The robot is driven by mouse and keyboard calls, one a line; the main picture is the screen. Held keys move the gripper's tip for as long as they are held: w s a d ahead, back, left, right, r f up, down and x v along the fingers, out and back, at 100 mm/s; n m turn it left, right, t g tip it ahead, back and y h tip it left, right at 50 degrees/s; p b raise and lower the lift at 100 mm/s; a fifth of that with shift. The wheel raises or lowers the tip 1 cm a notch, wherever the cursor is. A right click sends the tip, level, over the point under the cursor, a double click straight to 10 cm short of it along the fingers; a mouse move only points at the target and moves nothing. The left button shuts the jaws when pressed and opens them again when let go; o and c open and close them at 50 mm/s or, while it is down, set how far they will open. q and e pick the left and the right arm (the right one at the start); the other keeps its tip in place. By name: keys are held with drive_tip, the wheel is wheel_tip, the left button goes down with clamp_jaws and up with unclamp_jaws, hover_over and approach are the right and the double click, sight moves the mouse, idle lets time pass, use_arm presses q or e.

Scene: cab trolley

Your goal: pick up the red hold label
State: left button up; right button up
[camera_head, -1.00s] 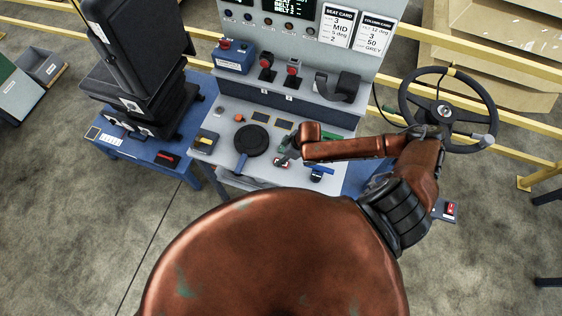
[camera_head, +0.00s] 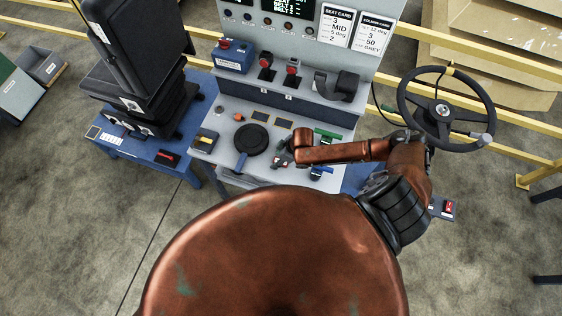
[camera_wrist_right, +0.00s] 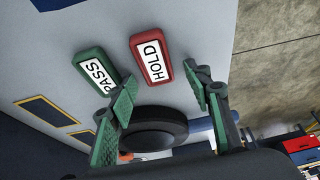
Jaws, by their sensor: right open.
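The red hold label (camera_wrist_right: 151,58) is a red block with a white face reading HOLD. It lies on the grey desk top (camera_wrist_right: 60,55) in the right wrist view. The green PASS label (camera_wrist_right: 97,70) lies beside it on the left, apart from it. My right gripper (camera_wrist_right: 162,82) is open and empty, with its green-padded fingers spread below the hold label in the picture. The left finger overlaps the view of the PASS label. In the head view my right gripper (camera_head: 285,155) is over the desk and partly hidden by my arm. My left gripper is not in view.
A black disc with a blue handle (camera_head: 252,138) is left of my right gripper. A steering wheel (camera_head: 446,108) stands on the right. A panel with levers (camera_head: 291,68) rises behind.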

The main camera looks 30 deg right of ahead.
drive_tip(key=shift+c, duration=0.5)
drive_tip(key=c, duration=0.9)
